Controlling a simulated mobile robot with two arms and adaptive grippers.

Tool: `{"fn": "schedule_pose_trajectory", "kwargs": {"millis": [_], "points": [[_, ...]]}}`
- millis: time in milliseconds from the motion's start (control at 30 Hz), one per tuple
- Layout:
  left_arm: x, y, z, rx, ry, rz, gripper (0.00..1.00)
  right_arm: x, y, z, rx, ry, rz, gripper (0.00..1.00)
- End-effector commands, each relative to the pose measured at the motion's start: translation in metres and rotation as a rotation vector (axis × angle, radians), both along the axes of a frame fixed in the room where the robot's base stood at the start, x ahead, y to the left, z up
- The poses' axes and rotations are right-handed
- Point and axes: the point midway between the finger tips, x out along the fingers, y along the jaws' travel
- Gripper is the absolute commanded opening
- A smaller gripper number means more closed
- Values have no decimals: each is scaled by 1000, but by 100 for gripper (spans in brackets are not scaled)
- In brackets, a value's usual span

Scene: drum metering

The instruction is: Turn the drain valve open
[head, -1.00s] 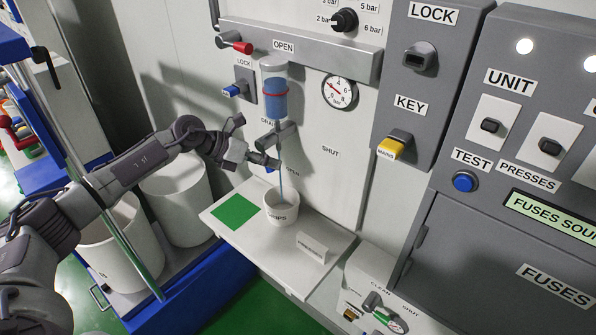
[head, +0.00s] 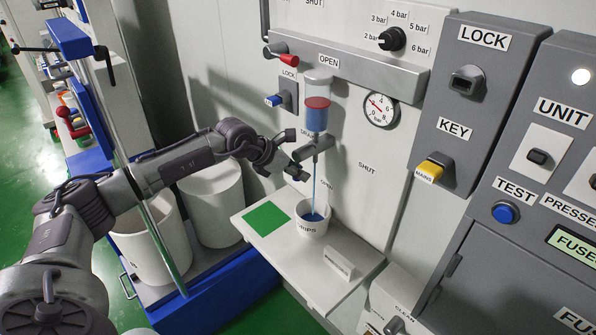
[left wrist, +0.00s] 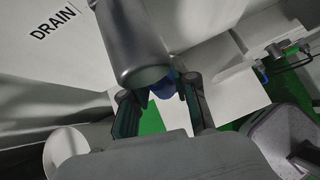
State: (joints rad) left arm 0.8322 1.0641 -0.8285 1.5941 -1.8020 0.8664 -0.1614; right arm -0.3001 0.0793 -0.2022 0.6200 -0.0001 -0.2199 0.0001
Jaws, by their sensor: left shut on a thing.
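The drain valve (head: 318,144) is a grey metal pipe with a spout under a clear sight glass (head: 317,105). The glass holds blue liquid up to a red ring, with clear glass above. A thin blue stream falls from the spout into a white cup (head: 312,226) marked DRIPS, which has blue liquid inside. My left gripper (head: 297,172) is at the valve, left of and below the pipe. My right gripper is not in view.
The cup stands on a white shelf (head: 345,287) with a green square (head: 266,219) and a small label block (head: 338,263). A gauge (head: 380,108) and a yellow MAINS switch (head: 433,168) are to the right. White bins (head: 211,205) stand on a blue cart at left.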

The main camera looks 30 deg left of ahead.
Motion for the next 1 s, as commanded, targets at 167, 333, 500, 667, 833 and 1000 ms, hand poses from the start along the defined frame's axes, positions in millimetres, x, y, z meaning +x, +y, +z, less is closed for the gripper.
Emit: {"fn": "schedule_pose_trajectory", "kwargs": {"millis": [167, 333, 500, 667, 833, 1000], "points": [[0, 1, 0, 5, 0, 0, 0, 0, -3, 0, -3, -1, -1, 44], [0, 1, 0, 5, 0, 0, 35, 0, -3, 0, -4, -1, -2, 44], [0, 1, 0, 4, 0, 1, 55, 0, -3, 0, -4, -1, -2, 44], [0, 1, 0, 2, 0, 1, 55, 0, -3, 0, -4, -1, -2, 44], [-3, 3, 4, 3, -1, 1, 55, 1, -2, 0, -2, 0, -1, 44], [-19, 13, 22, 5, -1, 2, 55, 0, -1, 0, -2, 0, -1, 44]]}}
